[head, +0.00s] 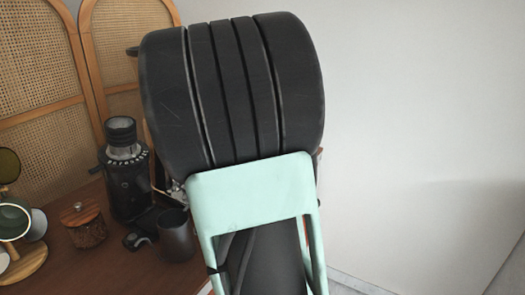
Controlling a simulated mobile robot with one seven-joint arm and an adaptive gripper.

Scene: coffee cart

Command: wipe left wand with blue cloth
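Neither the left wand nor the blue cloth can be made out in the head view. My own dark and mint-green arm fills the middle of the picture and hides most of what stands behind it. A few small metal parts (177,190) show at the left edge of my arm, above a dark cup (177,236). I cannot tell what they belong to. My gripper is not in view, so its state and anything it may hold do not show.
A black coffee grinder (127,185) stands on the brown cart top (110,265). A wooden lidded jar (84,226) and a stand with cups (18,225) are further left. A woven folding screen (45,90) is behind. The right side shows bare wall.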

